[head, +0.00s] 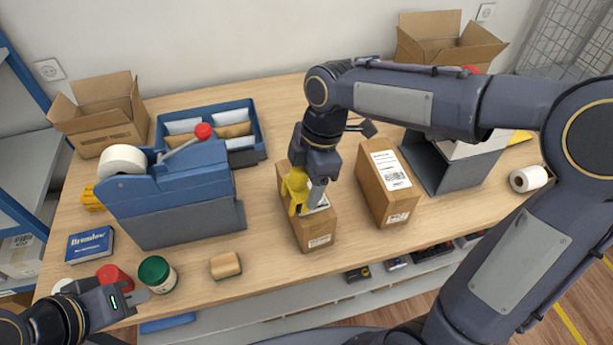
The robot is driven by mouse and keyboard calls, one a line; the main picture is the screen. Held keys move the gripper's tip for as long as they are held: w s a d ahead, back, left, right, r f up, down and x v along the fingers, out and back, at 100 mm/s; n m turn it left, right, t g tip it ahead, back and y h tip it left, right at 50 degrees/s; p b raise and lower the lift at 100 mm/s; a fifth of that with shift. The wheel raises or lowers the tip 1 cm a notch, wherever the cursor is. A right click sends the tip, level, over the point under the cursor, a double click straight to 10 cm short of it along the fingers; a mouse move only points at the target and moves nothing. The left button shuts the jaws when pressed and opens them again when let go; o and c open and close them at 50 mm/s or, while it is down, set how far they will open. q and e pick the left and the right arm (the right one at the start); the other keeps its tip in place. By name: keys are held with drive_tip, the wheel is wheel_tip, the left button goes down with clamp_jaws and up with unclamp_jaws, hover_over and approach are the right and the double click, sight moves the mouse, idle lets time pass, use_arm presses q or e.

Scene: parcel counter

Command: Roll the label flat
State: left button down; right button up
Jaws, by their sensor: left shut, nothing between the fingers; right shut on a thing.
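A brown carton (318,230) lies in the middle of the counter, with a white label (323,204) on its top that is largely hidden. My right gripper (308,192) is above this carton, shut on a yellow tool (295,186), which seems to be the roller. The tool is at the label; I cannot tell whether it touches it. My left gripper (137,297) is shut and empty at the counter's front left, beside a jar with a green lid (156,272).
A second labelled carton (375,187) stands just right of the first. A blue dispenser (170,195) and a blue tray (258,142) are at left. A wooden block (225,265) lies near the front edge. A white roll (528,179) lies at right. Open boxes stand behind.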

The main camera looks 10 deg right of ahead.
drive_tip(key=shift+w, duration=0.1)
idle(0.3)
drive_tip(key=shift+w+a+p, duration=0.1)
drive_tip(key=shift+w+p, duration=0.3)
drive_tip(key=shift+w, duration=0.35)
drive_tip(key=shift+f+b, duration=0.45)
drive_tip(key=shift+f, duration=0.2)
drive_tip(key=shift+d, duration=0.9)
drive_tip(key=shift+d, duration=0.15)
drive_tip(key=shift+w+d+f, duration=0.1)
drive_tip(key=shift+d, duration=0.65)
drive_tip(key=shift+d, duration=0.1)
